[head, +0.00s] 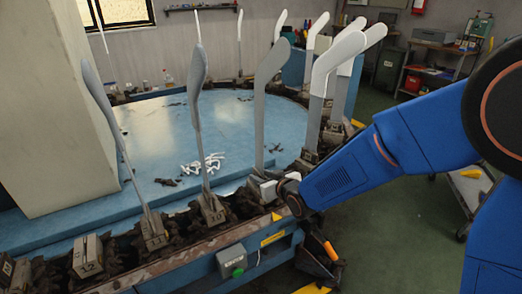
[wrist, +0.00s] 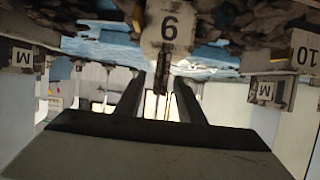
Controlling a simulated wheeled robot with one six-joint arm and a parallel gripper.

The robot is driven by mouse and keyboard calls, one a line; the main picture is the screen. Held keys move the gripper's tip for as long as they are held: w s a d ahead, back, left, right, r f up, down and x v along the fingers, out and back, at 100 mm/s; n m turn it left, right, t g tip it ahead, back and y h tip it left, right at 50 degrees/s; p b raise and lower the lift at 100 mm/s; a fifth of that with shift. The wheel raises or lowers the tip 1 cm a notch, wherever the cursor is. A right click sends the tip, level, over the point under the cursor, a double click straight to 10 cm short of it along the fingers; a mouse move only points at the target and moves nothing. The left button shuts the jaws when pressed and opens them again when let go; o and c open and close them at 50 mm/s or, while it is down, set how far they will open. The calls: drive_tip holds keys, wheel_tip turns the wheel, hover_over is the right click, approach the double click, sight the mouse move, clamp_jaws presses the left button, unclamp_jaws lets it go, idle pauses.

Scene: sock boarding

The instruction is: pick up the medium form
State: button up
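Several sock forms stand upright in holders along the rim of a round blue table in the head view. A grey form (head: 267,100) rises from the holder at my gripper. My gripper (head: 268,185) is low, at the foot of this form. In the wrist view, a holder marked 9 (wrist: 168,30) is straight ahead. The two dark fingers of my gripper (wrist: 160,85) stand apart with a thin dark piece between them, with gaps showing on both sides. Plates marked M show at left (wrist: 22,58) and right (wrist: 265,91). Any plate under the 9 is hidden.
Grey forms in holders 10 (head: 198,75) and 11 (head: 100,105) stand to the left. White forms (head: 334,62) stand close to the right. Holder 12 (head: 88,255) looks empty. The blue table (head: 150,115) has dark scraps and white pieces on it.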

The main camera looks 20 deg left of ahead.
sight(256, 173)
drive_tip(key=x, duration=0.4)
drive_tip(key=shift+w+a, duration=0.1)
drive_tip(key=shift+c, duration=0.3)
drive_tip(key=shift+r, duration=0.1)
clamp_jaws()
drive_tip(key=shift+r, duration=0.1)
wheel_tip(256, 173, up, 18)
idle(1.7)
